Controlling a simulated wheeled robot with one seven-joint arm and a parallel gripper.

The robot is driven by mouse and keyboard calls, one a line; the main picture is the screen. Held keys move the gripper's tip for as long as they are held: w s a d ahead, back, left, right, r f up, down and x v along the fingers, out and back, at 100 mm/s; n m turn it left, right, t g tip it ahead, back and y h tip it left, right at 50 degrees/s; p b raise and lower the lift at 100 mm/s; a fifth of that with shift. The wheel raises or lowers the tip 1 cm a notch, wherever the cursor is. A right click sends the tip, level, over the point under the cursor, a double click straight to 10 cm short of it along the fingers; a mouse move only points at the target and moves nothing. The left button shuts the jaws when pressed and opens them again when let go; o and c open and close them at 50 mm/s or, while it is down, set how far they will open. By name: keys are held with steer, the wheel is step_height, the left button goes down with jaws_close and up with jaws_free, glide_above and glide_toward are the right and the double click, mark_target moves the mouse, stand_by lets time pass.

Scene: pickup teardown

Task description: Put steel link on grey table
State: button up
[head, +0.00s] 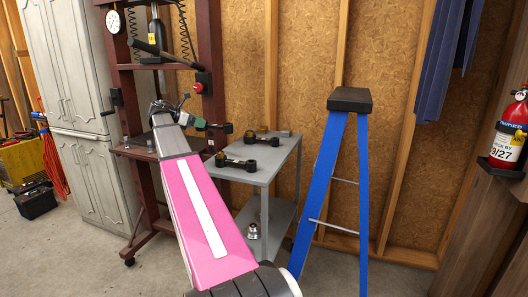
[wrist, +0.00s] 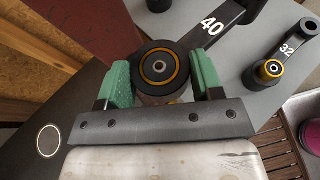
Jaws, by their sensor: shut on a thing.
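My gripper (wrist: 163,82) has green fingers shut on the near end of a dark link (wrist: 212,24) marked 40, which I take to be the steel link. The fingers stand either side of its round eye, which has an orange ring. The link's bar runs to the upper right and leaves the frame. In the head view my gripper (head: 198,124) is raised between the press and the grey table (head: 262,177), and the link (head: 220,127) sticks out to its right. The grey table also shows in the wrist view (wrist: 232,80).
Two dark links lie on the grey table, one in front (head: 237,164) and one behind (head: 262,139); one marked 32 (wrist: 288,48) shows in the wrist view. A dark red press (head: 212,70) stands at the left. A blue stepladder (head: 322,180) stands right of the table.

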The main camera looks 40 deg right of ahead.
steer(key=s+d+f, duration=0.2)
steer(key=s, duration=0.1)
steer(key=s+d+f, duration=0.2)
steer(key=s+d, duration=0.1)
steer(key=s+d+f, duration=0.2)
steer(key=s+f, duration=0.1)
steer(key=shift+s+d, duration=0.2)
steer(key=shift+s, duration=0.05)
steer(key=shift+f, duration=1.95)
steer(key=o, duration=1.6)
steer(key=shift+f, duration=0.15)
steer(key=shift+c, duration=0.2)
steer(key=v, duration=1.2)
steer(key=shift+s, duration=0.1)
